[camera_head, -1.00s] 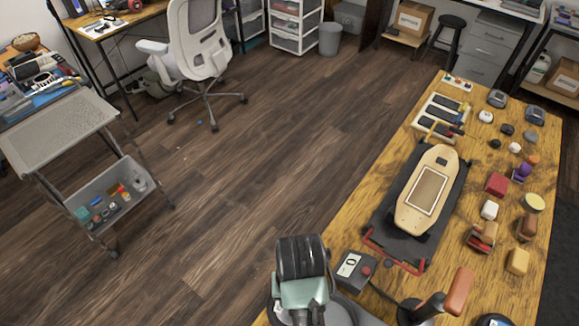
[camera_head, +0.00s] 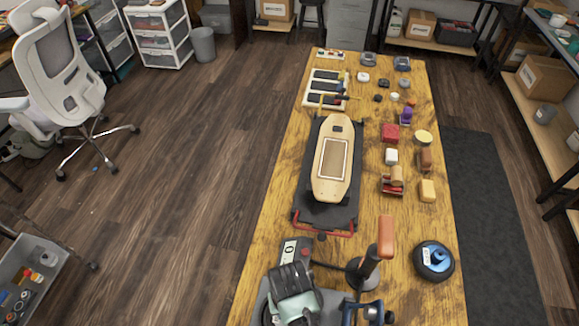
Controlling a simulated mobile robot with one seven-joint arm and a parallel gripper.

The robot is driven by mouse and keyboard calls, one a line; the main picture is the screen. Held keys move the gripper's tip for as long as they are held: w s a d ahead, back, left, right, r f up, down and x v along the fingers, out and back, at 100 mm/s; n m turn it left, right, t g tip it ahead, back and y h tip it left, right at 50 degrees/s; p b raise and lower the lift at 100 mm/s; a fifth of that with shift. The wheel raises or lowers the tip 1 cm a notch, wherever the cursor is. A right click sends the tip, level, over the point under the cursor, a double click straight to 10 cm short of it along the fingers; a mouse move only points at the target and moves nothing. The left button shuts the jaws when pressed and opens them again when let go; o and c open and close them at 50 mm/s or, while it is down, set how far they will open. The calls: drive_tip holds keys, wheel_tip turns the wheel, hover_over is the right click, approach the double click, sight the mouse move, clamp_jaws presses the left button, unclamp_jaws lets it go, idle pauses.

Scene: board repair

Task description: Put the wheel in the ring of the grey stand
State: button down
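The wheel (camera_head: 434,260), a dark round tyre with a blue centre, lies on the right side of the wooden bench near the front. My gripper (camera_head: 295,305) is at the bottom edge, left of the wheel and well apart from it. Its black and pale green upper part shows; its fingertips are not clear. A grey surface (camera_head: 262,300) shows beside and behind it, possibly the grey stand, mostly hidden. I cannot make out a ring. A blue and dark part (camera_head: 362,312) at the bottom edge is cut off.
A dark post with an orange-brown handle (camera_head: 386,238) stands between gripper and wheel. A skateboard deck (camera_head: 333,165) rests on a black cradle beyond. Several small blocks line the right. Bench (camera_head: 420,300) is clear before the wheel.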

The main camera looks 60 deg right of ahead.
drive_tip(key=shift+f, duration=0.15)
drive_tip(key=c, duration=0.5)
unclamp_jaws()
wheel_tip(320, 180, up, 12)
idle(0.3)
